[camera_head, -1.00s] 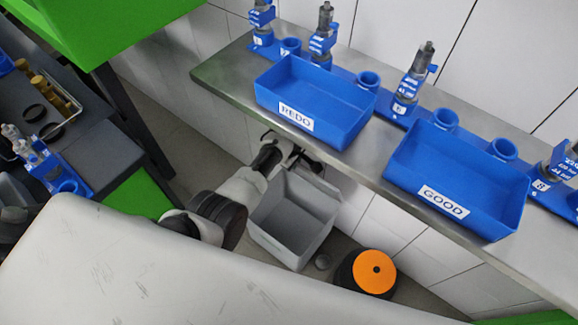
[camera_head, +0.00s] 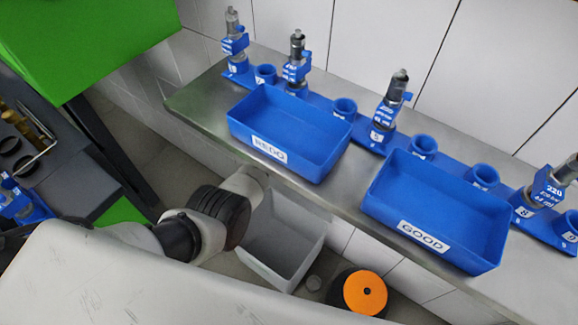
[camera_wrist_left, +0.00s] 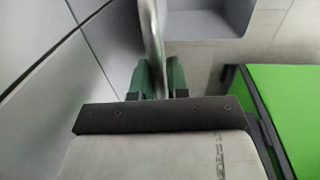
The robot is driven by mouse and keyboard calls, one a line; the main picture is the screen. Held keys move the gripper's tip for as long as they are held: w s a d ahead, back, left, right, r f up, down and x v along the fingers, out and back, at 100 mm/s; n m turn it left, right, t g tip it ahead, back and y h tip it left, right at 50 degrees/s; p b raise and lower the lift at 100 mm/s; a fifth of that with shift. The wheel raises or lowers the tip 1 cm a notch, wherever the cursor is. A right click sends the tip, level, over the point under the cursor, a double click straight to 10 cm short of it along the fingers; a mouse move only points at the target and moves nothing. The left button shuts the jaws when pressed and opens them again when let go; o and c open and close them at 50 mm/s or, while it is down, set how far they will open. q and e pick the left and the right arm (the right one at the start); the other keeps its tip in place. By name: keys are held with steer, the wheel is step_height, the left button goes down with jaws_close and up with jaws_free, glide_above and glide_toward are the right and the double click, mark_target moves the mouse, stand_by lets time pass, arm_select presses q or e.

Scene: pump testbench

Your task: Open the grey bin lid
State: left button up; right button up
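The grey bin (camera_head: 284,240) stands on the floor below the steel shelf in the head view. I look into its interior and no lid covers it in that view. My left arm reaches in beside the bin, and its gripper is hidden beneath the shelf. In the left wrist view my left gripper (camera_wrist_left: 159,78) has two dark green fingers on either side of a narrow pale strip. I cannot tell whether that strip is the lid's edge or the fingers press on it. A grey open interior (camera_wrist_left: 205,20) shows at the top. My right gripper is out of view.
Blue REDO (camera_head: 290,132) and GOOD (camera_head: 437,212) trays and several blue holders line the steel shelf (camera_head: 350,205) over the bin. A round orange-topped object (camera_head: 364,292) is on the floor right of the bin. A green-panelled bench is at left.

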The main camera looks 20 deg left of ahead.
arm_select(q)
steer(key=o, duration=0.3)
steer(key=shift+o, duration=0.2)
step_height(320, 180, up, 7)
steer(key=p, duration=0.3)
steer(key=shift+s+a+r, duration=0.15)
steer(key=shift+s+r, duration=0.05)
steer(key=shift+s, duration=0.15)
